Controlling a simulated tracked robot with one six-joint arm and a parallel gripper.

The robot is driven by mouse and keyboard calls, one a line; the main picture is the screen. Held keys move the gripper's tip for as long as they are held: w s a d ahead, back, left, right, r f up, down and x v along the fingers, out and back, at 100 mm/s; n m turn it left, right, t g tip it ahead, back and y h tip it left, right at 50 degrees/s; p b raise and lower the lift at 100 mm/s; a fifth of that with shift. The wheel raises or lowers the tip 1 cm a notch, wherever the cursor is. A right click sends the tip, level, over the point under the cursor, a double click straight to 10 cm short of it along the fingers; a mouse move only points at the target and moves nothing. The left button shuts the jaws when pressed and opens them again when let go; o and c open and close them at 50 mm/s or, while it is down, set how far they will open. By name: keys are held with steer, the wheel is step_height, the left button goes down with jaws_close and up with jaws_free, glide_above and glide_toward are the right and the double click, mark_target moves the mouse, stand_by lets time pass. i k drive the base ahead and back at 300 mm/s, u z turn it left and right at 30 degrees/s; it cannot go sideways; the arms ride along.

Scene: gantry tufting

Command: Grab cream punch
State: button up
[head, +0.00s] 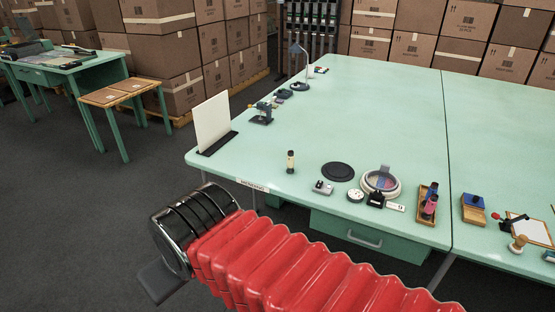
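A small upright cylinder (291,161), cream in the middle with dark ends, stands alone near the front edge of the mint-green table, left of a black disc. It is the thing that looks most like the cream punch, but it is too small to be sure. My arm with red bellows crosses the bottom of the view and ends in a chrome and black part. My gripper (161,281) shows only as a dark flat piece below that end, off the table's front left. Its fingertips and anything between them cannot be made out.
Right of the cylinder are the black disc (337,171), a small grey device (323,187), a round multicoloured dish (381,182) and a wooden tray (427,204). A white upright panel (212,122) stands at the left edge. The table's middle is clear.

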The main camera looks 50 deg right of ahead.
mark_target(290, 161)
steer(key=z, duration=0.15)
steer(key=i, duration=0.75)
steer(key=z, duration=0.75)
steer(key=i, duration=0.8)
steer(key=z, duration=0.5)
